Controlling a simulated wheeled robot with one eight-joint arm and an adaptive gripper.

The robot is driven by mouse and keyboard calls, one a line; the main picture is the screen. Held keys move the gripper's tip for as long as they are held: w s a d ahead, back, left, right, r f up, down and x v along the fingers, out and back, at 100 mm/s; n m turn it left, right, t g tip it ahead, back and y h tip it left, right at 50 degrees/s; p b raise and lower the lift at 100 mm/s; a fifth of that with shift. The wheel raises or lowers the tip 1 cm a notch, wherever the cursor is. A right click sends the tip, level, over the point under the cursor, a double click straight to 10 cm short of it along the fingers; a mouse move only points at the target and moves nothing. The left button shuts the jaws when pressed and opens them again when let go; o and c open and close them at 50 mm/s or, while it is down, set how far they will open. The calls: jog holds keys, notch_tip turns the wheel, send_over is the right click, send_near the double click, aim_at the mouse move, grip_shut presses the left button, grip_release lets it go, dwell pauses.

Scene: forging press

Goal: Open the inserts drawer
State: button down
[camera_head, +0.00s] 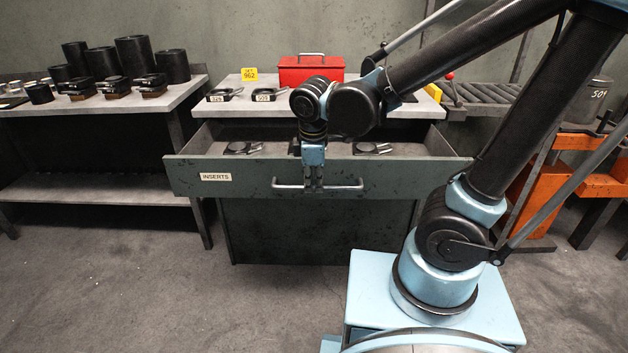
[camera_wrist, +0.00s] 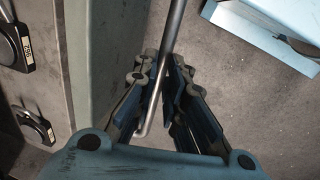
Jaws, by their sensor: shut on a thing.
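The inserts drawer (camera_head: 215,192) is pulled out from under the middle bench, and its front carries a label (camera_head: 216,177) reading INSERTS. Several dark metal inserts (camera_head: 240,148) lie inside it. My gripper (camera_head: 313,186) is at the middle of the drawer front, shut on the bar handle (camera_head: 345,188). In the wrist view, the handle (camera_wrist: 174,40) passes between the fingers of my gripper (camera_wrist: 158,75). My wrist hides part of the drawer's inside in the head view.
A left bench (camera_head: 130,101) holds black cylinders. An orange frame (camera_head: 570,185) and rollers stand right. Floor left of my base is clear.

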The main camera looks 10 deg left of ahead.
jog(key=shift+a, duration=0.1)
jog(key=c, duration=1.7)
grip_release()
jog(key=shift+o, duration=0.2)
jog(key=shift+r, duration=0.1)
notch_tip(320, 180, up, 12)
jog(key=s, duration=0.2)
jog(key=shift+d+f, duration=0.2)
jog(key=shift+d, duration=0.05)
jog(key=shift+s, duration=0.2)
